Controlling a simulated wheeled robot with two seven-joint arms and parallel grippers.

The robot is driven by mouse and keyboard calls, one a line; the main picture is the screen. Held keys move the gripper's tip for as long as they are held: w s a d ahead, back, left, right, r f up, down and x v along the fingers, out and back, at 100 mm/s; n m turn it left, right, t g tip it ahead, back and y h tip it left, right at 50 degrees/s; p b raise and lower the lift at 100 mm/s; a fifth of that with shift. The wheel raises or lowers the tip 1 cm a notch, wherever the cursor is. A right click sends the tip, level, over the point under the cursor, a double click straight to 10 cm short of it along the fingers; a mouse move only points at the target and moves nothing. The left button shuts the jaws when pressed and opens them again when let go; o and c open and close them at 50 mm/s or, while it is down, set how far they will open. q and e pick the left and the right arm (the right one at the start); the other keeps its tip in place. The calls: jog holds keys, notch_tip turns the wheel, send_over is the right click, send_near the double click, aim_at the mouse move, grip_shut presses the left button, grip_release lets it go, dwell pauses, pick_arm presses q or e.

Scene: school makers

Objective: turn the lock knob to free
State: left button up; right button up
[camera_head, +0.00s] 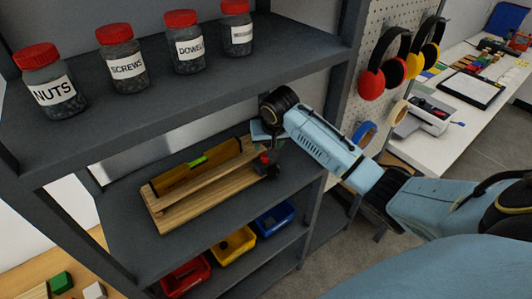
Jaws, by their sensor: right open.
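A wooden board (166,221) with a long wooden bar and a brown bar with a bright green part (197,161) lies on the middle shelf. At its right end is a small dark fitting with a red part (265,158), which looks like the lock knob. My right gripper (267,139) comes in from the right and points down just above this fitting. Its jaws are open, and I cannot tell whether they touch the knob. The gripper partly covers the board's right end, and the knob's setting is too small to read. My left gripper is not in view.
Jars labelled NUTS (54,91), SCREWS (122,66) and DOWELS (189,50) stand on the shelf above. Red (185,278), yellow (233,246) and blue (274,219) bins sit below. A grey shelf post stands close to my right arm. Ear defenders (391,62) hang on the pegboard.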

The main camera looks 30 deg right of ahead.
aim_at(265, 158)
jog(key=shift+x, duration=3.55)
jog(key=shift+s, duration=0.1)
jog(key=c, duration=1)
